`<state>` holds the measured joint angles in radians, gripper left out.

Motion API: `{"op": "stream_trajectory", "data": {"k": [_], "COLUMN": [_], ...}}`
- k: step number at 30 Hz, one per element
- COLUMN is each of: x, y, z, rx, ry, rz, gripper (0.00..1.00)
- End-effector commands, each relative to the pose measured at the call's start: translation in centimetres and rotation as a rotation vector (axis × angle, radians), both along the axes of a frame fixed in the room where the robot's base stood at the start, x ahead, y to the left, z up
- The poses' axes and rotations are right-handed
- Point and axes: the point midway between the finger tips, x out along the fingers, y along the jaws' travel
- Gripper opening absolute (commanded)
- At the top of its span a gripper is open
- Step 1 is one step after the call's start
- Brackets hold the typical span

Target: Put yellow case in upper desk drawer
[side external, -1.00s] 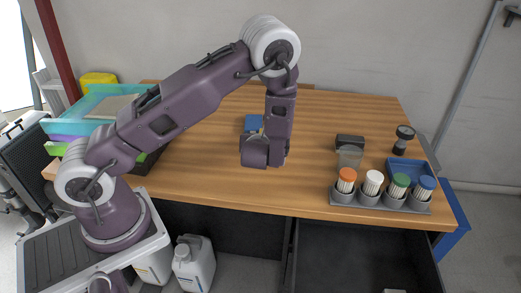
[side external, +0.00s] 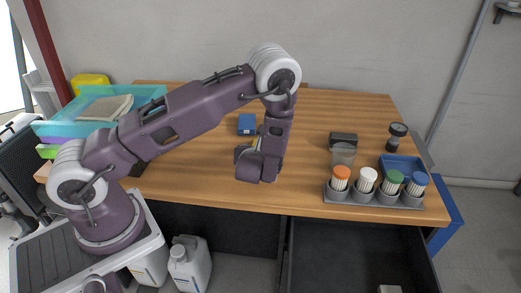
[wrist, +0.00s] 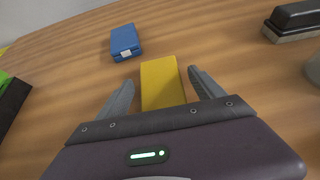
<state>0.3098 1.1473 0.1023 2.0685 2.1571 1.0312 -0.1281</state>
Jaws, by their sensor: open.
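The yellow case (wrist: 162,82) lies on the wooden desk, between and just ahead of the two fingers of my gripper (wrist: 160,92) in the wrist view. My gripper is open, with one finger on each side of the case and gaps visible. In the side external view my arm hides most of the case; a small yellow edge (side external: 257,143) shows beside my wrist. The drawer (side external: 355,250) under the desk's right side is pulled open, dark inside, with a small pale item (side external: 390,289) at the bottom edge of the picture.
A blue case (side external: 247,124) lies behind the yellow one. A grey rack (side external: 373,197) with several capped containers stands at the desk's front right. Near it are a black-and-grey block (side external: 343,140), a blue tray (side external: 403,168) and a dark stamp-like object (side external: 396,136). Stacked trays (side external: 75,122) stand left.

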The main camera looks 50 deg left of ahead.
Motion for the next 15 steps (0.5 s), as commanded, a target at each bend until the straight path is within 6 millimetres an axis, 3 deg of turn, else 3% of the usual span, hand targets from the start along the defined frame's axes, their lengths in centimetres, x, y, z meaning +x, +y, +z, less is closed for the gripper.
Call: {"op": "stream_trajectory", "data": {"k": [4, 15], "x": [-1.0, -6.6], "y": [-1.1, -6.8], "z": [1.1, 5.4], "rx": [-0.001, 0.0], "ry": [-0.001, -0.002], "rz": [-0.002, -0.003], "gripper": [0.78, 0.78]}}
